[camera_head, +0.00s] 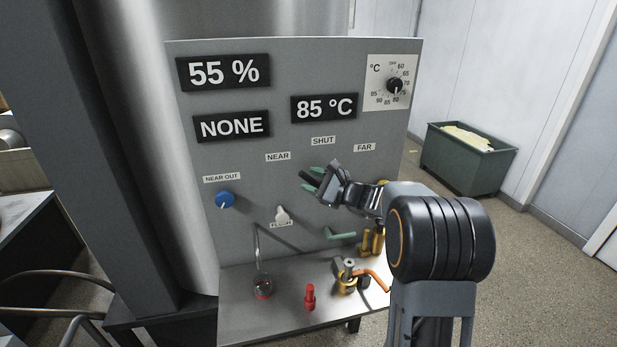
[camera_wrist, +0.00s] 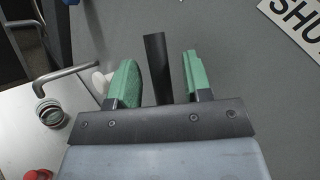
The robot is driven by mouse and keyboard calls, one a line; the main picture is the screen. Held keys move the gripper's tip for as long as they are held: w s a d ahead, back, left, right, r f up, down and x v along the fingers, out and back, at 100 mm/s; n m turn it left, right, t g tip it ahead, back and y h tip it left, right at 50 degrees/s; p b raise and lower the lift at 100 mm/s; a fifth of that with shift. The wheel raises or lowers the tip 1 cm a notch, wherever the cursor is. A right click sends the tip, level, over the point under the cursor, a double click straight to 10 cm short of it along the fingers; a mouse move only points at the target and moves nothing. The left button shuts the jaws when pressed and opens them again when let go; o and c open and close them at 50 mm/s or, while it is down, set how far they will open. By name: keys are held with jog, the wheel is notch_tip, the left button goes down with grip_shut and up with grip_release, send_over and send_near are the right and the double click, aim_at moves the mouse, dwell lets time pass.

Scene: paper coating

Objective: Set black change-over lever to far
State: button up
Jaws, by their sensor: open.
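The black change-over lever (camera_wrist: 156,68) shows in the wrist view as a dark bar between the two green fingers, with a gap on each side. My gripper (camera_wrist: 158,82) is open around it and does not press on it there. In the head view my gripper (camera_head: 313,179) is at the grey panel, below the NEAR label (camera_head: 277,157) and SHUT label (camera_head: 323,141). The FAR label (camera_head: 364,147) is to its right. The lever's pivot is hidden behind my gripper, so its exact setting is hard to tell.
A blue knob (camera_head: 225,200) and a white FLUSH switch (camera_head: 282,216) are left of my gripper. Below, a metal shelf (camera_head: 240,320) holds a red-capped item (camera_head: 309,296), a bent pipe over a small cup (camera_head: 263,287) and brass valves (camera_head: 349,277). A dial (camera_head: 394,86) is upper right.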

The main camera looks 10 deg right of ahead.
jog(key=shift+w+a, duration=0.5)
grip_shut()
dwell(0.3)
